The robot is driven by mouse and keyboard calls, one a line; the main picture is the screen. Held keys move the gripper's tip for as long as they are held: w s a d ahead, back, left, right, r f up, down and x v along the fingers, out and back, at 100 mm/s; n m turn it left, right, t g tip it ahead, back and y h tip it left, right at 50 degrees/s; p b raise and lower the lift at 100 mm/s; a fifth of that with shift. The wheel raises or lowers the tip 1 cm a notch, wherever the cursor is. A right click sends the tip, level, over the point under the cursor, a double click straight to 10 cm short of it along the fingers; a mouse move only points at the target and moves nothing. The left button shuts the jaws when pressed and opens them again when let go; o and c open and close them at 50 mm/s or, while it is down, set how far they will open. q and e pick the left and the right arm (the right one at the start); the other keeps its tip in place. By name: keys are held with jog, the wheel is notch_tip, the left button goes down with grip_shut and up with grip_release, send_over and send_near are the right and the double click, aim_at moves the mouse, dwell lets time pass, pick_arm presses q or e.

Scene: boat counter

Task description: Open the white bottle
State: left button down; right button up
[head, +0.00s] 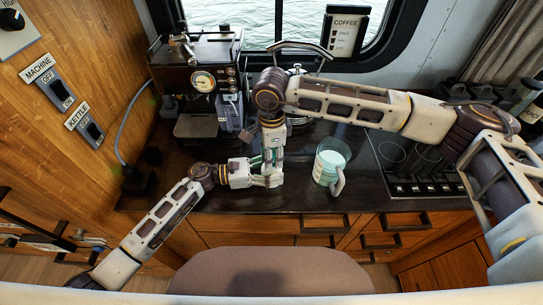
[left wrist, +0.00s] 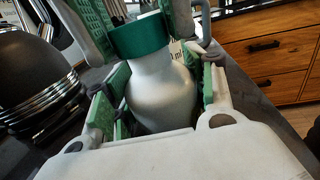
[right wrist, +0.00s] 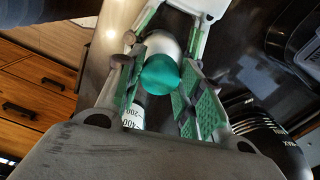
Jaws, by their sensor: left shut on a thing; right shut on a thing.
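The white bottle (left wrist: 160,92) has a rounded white body and a green cap (left wrist: 138,36). My left gripper (head: 268,178) is shut on the bottle's body, its green pads on both sides. My right gripper (head: 271,158) comes down from above and is shut on the green cap, which also shows between its pads in the right wrist view (right wrist: 158,74). The cap sits on the bottle's neck. In the head view the bottle is mostly hidden by the two grippers, above the dark counter (head: 300,195) near its front edge.
A mug (head: 331,160) with a white handle stands right of the grippers. A coffee machine (head: 195,85) is at the back left. A kettle (right wrist: 262,125) is behind my right gripper. A cooktop (head: 415,170) lies to the right. The front counter strip is clear.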

jog(key=shift+r, duration=0.45)
dwell(0.3)
jog(key=shift+r, duration=1.95)
pick_arm(q)
jog(key=shift+c, duration=2.2)
grip_release()
jog(key=shift+s+a, duration=0.25)
jog(key=shift+a, duration=1.75)
jog(key=shift+s+a, duration=0.25)
jog(key=shift+a, duration=1.7)
jog(key=shift+s+a, duration=0.25)
jog(key=shift+a, duration=1.75)
jog(key=shift+s+f, duration=0.1)
jog(key=shift+s, duration=0.05)
pick_arm(e)
jog(key=shift+s, duration=0.1)
